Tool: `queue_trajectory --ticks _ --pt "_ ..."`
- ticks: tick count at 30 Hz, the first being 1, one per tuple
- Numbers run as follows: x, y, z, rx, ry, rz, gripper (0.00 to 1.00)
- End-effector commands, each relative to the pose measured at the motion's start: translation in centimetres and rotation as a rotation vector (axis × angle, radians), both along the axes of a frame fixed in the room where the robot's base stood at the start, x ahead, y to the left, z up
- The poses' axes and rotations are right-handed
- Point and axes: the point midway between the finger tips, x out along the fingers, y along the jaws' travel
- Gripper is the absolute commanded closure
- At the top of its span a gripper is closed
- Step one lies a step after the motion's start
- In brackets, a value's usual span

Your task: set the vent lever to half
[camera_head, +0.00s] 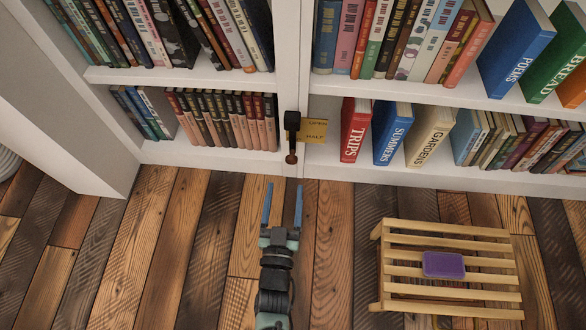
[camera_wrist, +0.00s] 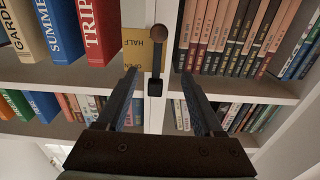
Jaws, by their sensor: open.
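The vent lever (camera_head: 291,140) is mounted on the white upright between the two bookcase sections. It has a black pivot block at its top and a reddish-brown knob at its lower end, and it hangs straight down. A yellow plate (camera_head: 314,132) beside it reads OPEN above HALF; the knob sits below the HALF mark. In the wrist view the lever (camera_wrist: 156,60) appears inverted, beside the plate (camera_wrist: 136,46). My gripper (camera_head: 283,190) is open and empty, short of the lever and below it in the head view. In the wrist view my gripper's fingers (camera_wrist: 158,76) frame the pivot block, apart from it.
Books fill the shelves on both sides, including the red TRIPS book (camera_head: 355,130) just right of the plate. A slatted wooden rack (camera_head: 450,290) with a purple block (camera_head: 444,264) stands on the floor at right. The plank floor (camera_head: 165,250) left of my arm is clear.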

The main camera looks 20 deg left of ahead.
Motion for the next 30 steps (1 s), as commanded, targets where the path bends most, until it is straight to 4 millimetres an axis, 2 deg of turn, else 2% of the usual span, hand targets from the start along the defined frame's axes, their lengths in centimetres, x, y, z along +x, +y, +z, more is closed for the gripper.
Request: queue_trajectory --ticks 1,3,8,11,21,24,30 --pt "-0.7 -0.3 -2.2 -0.009 0.01 0.0 0.31" --pt "-1.3 -0.6 -3.2 -0.016 0.015 -0.001 0.31" --pt "-1.0 -0.6 -3.7 -0.019 0.016 -0.002 0.31" --pt "0.3 -0.3 -3.8 -0.018 0.015 -0.002 0.31" --pt "7.0 1.7 -4.0 -0.017 0.014 -0.002 0.31" --pt "8.5 2.1 -3.9 -0.017 0.014 -0.002 0.31" --pt "10.3 2.6 -3.7 -0.019 0.016 -0.002 0.31"
